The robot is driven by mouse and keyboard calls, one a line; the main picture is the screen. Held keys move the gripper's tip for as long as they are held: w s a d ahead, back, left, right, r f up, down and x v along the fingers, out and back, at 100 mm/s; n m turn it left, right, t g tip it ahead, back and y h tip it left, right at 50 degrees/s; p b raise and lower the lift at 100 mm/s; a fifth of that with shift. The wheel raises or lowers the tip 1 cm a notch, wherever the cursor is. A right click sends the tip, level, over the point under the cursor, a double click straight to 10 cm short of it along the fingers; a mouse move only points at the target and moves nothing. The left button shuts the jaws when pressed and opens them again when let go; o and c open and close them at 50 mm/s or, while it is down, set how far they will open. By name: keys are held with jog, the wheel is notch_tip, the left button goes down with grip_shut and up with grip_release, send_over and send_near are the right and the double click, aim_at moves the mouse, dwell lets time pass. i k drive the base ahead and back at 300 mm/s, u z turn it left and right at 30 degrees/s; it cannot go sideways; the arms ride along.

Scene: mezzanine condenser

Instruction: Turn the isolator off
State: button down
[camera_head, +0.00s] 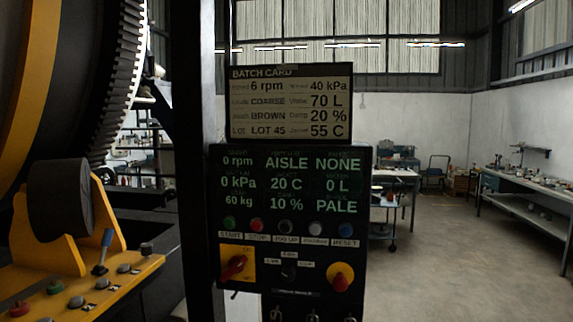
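The control panel (290,185) stands upright at the middle of the head view. Near its lower left is a yellow plate with a red rotary handle, which looks like the isolator (234,267). The handle lies diagonally, from lower left to upper right. The marks around it are too small to read. To its right on the same panel is a round yellow piece with a red knob (341,277), which looks like an emergency stop. My gripper is not in view.
Above the isolator runs a row of coloured buttons (285,228), below a lit readout. A small selector (289,271) sits between isolator and red knob. A yellow console (80,285) with levers and buttons juts out at left, beside a large toothed drum (70,80). Open floor (440,270) lies right.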

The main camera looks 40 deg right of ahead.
aim_at(236, 264)
jog(key=k, duration=0.5)
jog(key=z, duration=1)
jog(key=i, duration=0.8)
jog(key=u, duration=2.55)
